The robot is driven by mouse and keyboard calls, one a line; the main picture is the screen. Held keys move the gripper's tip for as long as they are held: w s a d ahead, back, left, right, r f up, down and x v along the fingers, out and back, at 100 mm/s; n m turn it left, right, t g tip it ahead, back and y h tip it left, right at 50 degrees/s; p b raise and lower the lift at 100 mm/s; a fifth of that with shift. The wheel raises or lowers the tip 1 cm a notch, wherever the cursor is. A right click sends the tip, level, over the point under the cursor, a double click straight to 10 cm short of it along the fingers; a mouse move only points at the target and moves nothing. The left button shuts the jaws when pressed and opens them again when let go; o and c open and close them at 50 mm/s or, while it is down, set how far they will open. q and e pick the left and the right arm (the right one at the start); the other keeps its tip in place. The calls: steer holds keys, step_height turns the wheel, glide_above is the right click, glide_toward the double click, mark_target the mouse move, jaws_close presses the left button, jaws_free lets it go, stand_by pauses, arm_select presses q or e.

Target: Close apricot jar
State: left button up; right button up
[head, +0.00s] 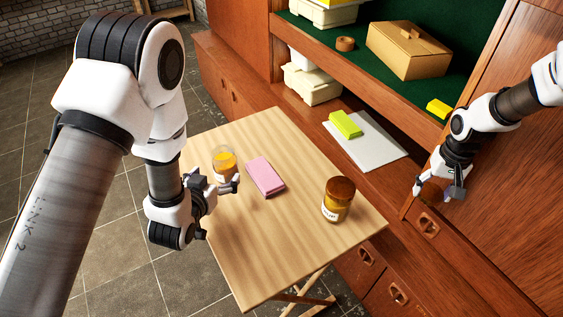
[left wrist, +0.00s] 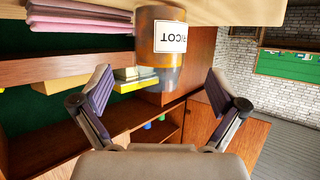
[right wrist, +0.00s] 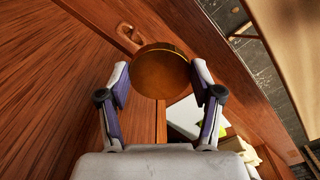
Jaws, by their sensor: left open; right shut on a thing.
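The apricot jar (head: 224,164), glass with orange content, stands on the folding table's far left part, with no lid visible on it. In the left wrist view the jar (left wrist: 160,40) appears upside down, with a white label reading "RICOT". My left gripper (head: 228,187) is open beside the jar, its fingers apart and not touching it in the left wrist view. My right gripper (right wrist: 160,75) is shut on a round brown lid (right wrist: 160,72), held in the air in front of the wall unit.
A second jar (head: 338,205) with a brown lid stands at the table's right. The table's front is clear.

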mark_target(220, 169)
arm_select(q)
steer(key=shift+w, duration=0.1)
steer(key=x, duration=0.5)
steer(key=shift+w+d+r+p, duration=0.1)
steer(key=shift+d+r+p, duration=0.05)
steer(key=shift+p, duration=0.15)
arm_select(e)
steer(key=shift+r, duration=0.25)
arm_select(q)
steer(key=c, duration=1.6)
steer(key=shift+r, duration=0.1)
